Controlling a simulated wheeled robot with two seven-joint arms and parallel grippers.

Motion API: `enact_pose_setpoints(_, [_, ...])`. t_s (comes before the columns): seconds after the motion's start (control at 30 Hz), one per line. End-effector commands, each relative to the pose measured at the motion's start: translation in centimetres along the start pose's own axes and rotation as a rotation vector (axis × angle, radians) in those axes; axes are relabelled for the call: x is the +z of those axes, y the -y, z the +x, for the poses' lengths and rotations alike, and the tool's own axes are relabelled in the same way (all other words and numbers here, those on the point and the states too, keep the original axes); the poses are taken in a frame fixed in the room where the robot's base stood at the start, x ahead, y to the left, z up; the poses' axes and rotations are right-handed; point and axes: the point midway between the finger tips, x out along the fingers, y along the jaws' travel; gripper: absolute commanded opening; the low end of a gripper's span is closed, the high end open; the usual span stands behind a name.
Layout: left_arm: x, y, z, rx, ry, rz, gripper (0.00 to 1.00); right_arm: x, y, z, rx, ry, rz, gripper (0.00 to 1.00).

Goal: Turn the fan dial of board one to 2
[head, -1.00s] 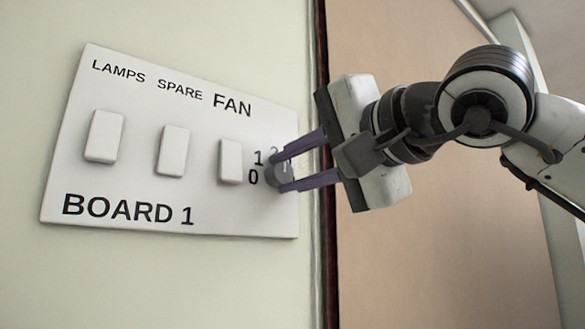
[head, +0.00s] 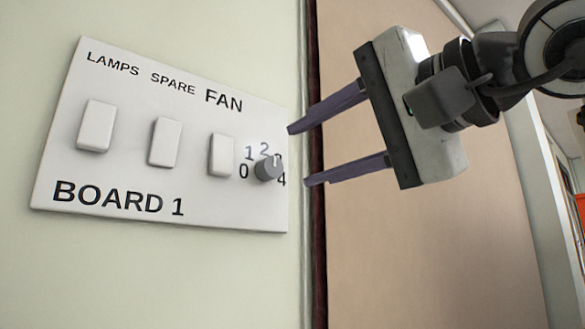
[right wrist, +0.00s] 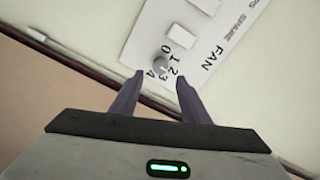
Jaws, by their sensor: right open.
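Board one (head: 110,195) is a white wall panel lettered BOARD 1. Its fan dial (head: 268,168) is a small round grey knob at the right, ringed by the numbers 0 to 4. A light mark on the knob appears to point up and right, near the 3; I cannot tell the exact setting. My right gripper (head: 298,156) is open and empty, its purple fingertips just right of the dial and apart from it. In the right wrist view the dial (right wrist: 160,64) shows beyond and between the fingertips (right wrist: 159,77). My left gripper is not in view.
White rocker switches stand left of the dial, under LAMPS (head: 96,126), SPARE (head: 165,142) and FAN (head: 221,155). A dark red vertical trim (head: 318,235) runs right of the board, beside a tan panel (head: 430,250). The space below the gripper is clear.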

Motion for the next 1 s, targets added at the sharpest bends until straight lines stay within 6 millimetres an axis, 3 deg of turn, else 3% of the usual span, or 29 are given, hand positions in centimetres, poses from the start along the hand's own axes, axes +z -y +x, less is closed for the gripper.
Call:
enact_pose_setpoints(0.1, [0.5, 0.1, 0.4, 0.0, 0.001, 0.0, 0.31, 0.0, -0.1, -1.9, -0.001, -0.001, -0.001, 0.42])
enact_pose_setpoints(0.3, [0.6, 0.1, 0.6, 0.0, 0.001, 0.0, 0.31, 0.0, 0.0, -3.3, 0.0, 0.0, -0.001, 0.42])
enact_pose_setpoints(0.87, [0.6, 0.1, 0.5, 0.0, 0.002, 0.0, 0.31, 0.1, -0.1, -3.3, 0.0, 0.003, 0.001, 0.42])
enact_pose_setpoints(1.0, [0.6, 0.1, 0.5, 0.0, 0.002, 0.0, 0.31, 2.2, -1.3, -1.8, -0.009, 0.097, 0.064, 0.42])
